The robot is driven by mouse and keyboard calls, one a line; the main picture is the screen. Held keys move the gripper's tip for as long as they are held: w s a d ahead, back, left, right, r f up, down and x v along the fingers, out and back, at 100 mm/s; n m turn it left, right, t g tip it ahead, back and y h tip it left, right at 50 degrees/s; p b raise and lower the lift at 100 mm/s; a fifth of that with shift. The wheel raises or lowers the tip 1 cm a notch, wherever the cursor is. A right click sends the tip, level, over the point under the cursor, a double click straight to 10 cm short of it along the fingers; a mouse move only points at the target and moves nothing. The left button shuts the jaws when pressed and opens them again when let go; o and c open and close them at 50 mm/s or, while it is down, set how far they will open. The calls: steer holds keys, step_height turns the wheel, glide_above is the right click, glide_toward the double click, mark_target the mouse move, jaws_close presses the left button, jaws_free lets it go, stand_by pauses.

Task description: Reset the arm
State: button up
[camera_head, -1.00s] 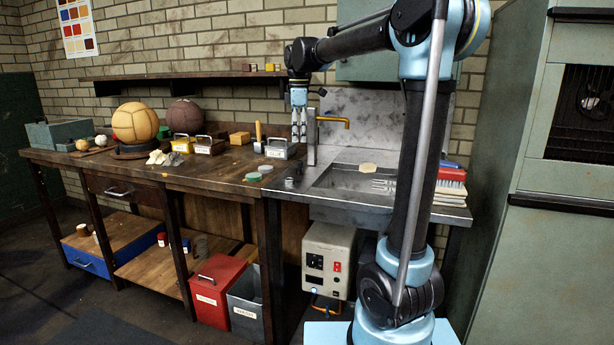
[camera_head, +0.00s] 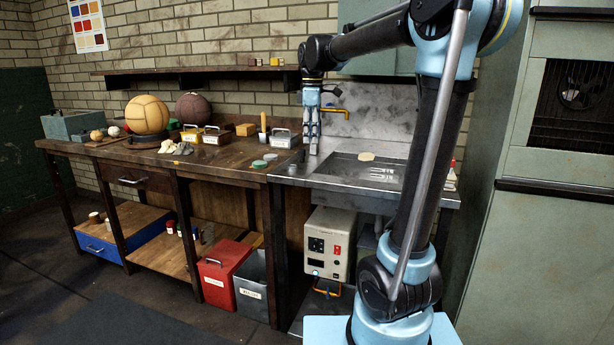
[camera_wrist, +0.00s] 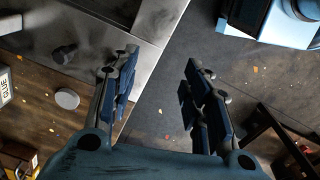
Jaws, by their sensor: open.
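My gripper (camera_head: 313,146) hangs pointing down from my raised arm, in front of the left edge of the metal sink counter (camera_head: 298,176). In the wrist view my gripper (camera_wrist: 160,85) shows its two dark blue fingers spread wide with nothing between them. Below the fingers lie the counter edge and the dark floor (camera_wrist: 220,75). No object is held.
A faucet (camera_head: 333,109) stands close behind my gripper. A grey machine (camera_head: 327,242) and red bin (camera_head: 222,270) stand below.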

steer(key=s+d+f+m+t, duration=0.1)
steer(key=s+d+f+m, duration=0.7)
steer(key=s+f, duration=0.5)
steer(key=s+d+f+m, duration=0.8)
steer(key=s+f, duration=0.5)
steer(key=s, duration=0.3)
steer(key=shift+d+f+t, duration=0.2)
steer(key=shift+d+t, duration=0.2)
steer(key=shift+d, duration=0.4)
